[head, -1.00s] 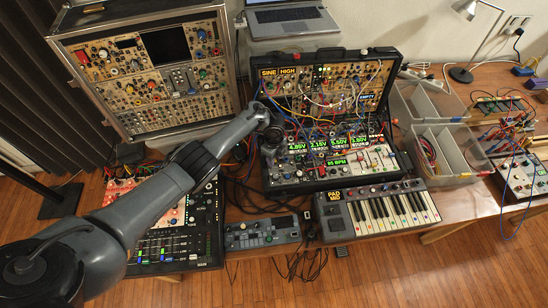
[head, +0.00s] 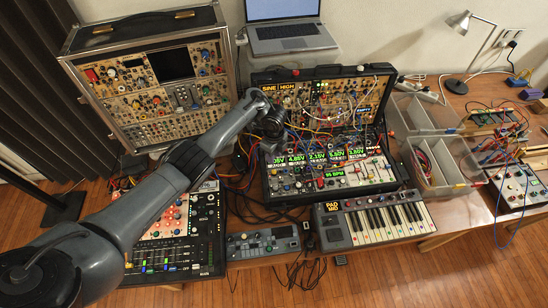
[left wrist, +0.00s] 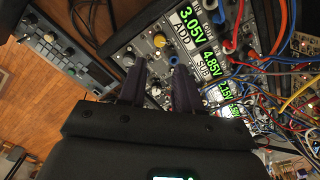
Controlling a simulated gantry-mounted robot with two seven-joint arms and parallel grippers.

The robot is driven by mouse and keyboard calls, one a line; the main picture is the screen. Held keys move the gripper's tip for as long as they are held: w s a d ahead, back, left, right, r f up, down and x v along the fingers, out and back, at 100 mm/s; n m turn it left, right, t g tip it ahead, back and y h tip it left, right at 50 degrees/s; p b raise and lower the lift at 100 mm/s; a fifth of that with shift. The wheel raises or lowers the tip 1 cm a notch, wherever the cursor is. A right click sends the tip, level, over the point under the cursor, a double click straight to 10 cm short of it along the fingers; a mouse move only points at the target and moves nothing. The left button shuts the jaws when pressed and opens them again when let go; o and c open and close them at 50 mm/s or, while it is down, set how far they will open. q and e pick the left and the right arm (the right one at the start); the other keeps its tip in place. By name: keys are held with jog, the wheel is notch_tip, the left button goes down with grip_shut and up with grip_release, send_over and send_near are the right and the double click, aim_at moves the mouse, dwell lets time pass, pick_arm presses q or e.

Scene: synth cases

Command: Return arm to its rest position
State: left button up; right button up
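My left arm comes in from the lower left in the head view and reaches over the modular synth case (head: 262,192). My left gripper (left wrist: 160,75) shows in the left wrist view, with two dark fingers apart and nothing visible between them. It is over the left part of the case's lower panel, near the green voltage readouts (left wrist: 197,35). I cannot tell the exact gap to the panel. In the head view the dark wrist end hides most of the fingers in front of the patch cables. My right gripper is not in view.
A tall synth case (head: 150,88) stands at the back left, with a laptop (head: 285,25) beside it. A keyboard (head: 375,220) and small grey unit (head: 262,242) lie in front. Clear bins (head: 440,165), a lamp (head: 458,22) and wired boards are at right. Loose cables cross the panels.

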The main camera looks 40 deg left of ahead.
pick_arm(q)
jog(key=shift+r, duration=0.1)
dwell(0.4)
jog(key=shift+n+t+y, duration=0.4)
jog(key=shift+n+t, duration=0.3)
jog(key=shift+t, duration=0.1)
jog(key=d+f, duration=0.2)
jog(key=s+d+f, duration=0.1)
jog(key=d+f, duration=0.2)
jog(key=f, duration=0.1)
jog(key=shift+s+d, duration=0.4)
jog(key=s+d+f+n+t, duration=0.1)
jog(key=s+d+f+n, duration=0.15)
jog(key=s+d, duration=0.45)
jog(key=s+d+r+n, duration=0.1)
jog(key=s+r+n, duration=0.3)
jog(key=s, duration=0.3)
jog(key=s+d+r+n+t+h, duration=0.1)
jog(key=s+r+n, duration=0.3)
jog(key=s, duration=0.4)
jog(key=s+d+r+n, duration=0.1)
jog(key=s+r+n, duration=0.2)
jog(key=s+r, duration=0.3)
jog(key=w+r+p+v, duration=0.1)
jog(key=w+p+v, duration=0.2)
jog(key=p+v, duration=1.4)
jog(key=shift+n+p, duration=0.35)
jog(key=shift+p, duration=0.05)
jog(key=shift+w, duration=0.1)
